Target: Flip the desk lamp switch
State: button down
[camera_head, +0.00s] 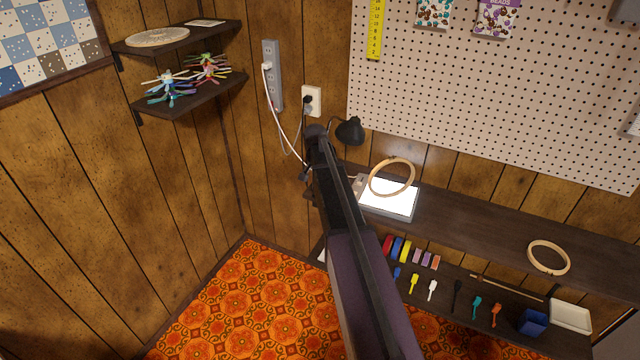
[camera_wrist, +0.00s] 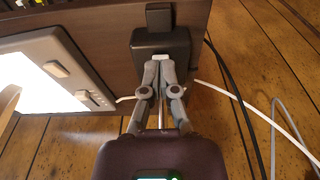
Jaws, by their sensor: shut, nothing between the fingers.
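The desk lamp shows in the head view as a black shade (camera_head: 350,131) at the back left end of the desk. My dark arm hides its lower part there. In the wrist view, a black block that looks like the lamp's base (camera_wrist: 180,43) stands on the brown desk top. A small pale piece (camera_wrist: 160,57), seemingly the switch, shows on it at my fingertips. My gripper (camera_wrist: 161,66) is shut and empty, its tips at or very close to that piece. I cannot tell whether they touch. The switch position is not clear.
A lit white light pad (camera_head: 388,198) lies beside the lamp, with a wooden hoop (camera_head: 391,177) over it. White and black cables (camera_wrist: 240,105) hang at the right in the wrist view. A pegboard (camera_head: 500,100) and wood-panel wall stand behind. The desk's middle is largely clear.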

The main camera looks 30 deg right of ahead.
jog(key=shift+f, duration=0.3)
jog(key=shift+r, duration=0.15)
jog(key=shift+r+p, duration=3.35)
jog(key=shift+r, duration=0.1)
jog(key=s+a+n+g+y, duration=0.1)
jog(key=s+a+n, duration=0.9)
jog(key=s+a, duration=1.3)
jog(key=s, duration=0.2)
jog(key=shift+s+f, duration=0.15)
jog(key=shift+s, duration=0.25)
